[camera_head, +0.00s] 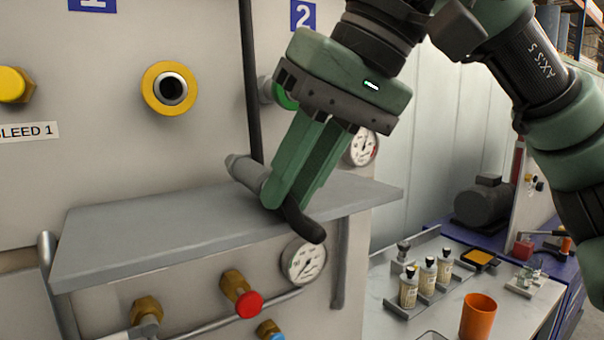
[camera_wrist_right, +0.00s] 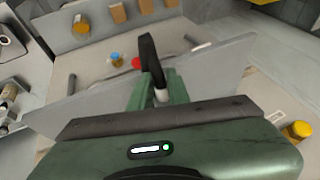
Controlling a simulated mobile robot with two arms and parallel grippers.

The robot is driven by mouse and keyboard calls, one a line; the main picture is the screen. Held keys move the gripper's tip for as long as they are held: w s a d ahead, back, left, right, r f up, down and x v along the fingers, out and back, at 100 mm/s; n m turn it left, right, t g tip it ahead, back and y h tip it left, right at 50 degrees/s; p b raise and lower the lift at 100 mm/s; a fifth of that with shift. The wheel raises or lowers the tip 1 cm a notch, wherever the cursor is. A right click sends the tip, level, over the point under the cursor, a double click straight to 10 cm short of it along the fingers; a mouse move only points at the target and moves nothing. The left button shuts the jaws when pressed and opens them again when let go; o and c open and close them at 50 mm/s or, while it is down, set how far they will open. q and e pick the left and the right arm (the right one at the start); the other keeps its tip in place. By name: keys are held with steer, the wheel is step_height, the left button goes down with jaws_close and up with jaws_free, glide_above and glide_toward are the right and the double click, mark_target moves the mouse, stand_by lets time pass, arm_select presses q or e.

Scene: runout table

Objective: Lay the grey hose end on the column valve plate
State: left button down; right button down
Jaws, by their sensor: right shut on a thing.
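My right gripper (camera_head: 292,190) comes down from the top right and is shut on the grey hose end (camera_head: 241,170). The grey tip points to the upper left, and a short black bend (camera_head: 304,224) sticks out on the other side of the fingers. The grey valve plate (camera_head: 150,235) is a flat shelf on the column front. The hose end is over the plate's right part; I cannot tell whether it touches. In the right wrist view, the fingers (camera_wrist_right: 158,92) hold the piece, with its black part (camera_wrist_right: 150,52) uppermost. My left gripper is not in view.
A yellow-ringed port (camera_head: 170,89) is on the panel above the plate. Below it are a gauge (camera_head: 303,262) and a red-capped valve (camera_head: 242,294). A dark vertical line (camera_head: 250,80) runs behind the gripper. An orange cup (camera_head: 478,317) and several bottles stand lower right. The plate's left part is bare.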

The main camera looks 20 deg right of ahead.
steer(key=shift+w+a, duration=0.1)
steer(key=shift+w, duration=0.15)
steer(key=shift+f+b, duration=0.3)
steer(key=shift+f, duration=0.2)
stand_by(0.4)
steer(key=c, duration=1.3)
jaws_free()
steer(key=shift+s+a, duration=0.1)
steer(key=shift+s, duration=0.05)
steer(key=shift+f, duration=0.2)
steer(key=v, duration=0.8)
steer(key=shift+r, duration=0.15)
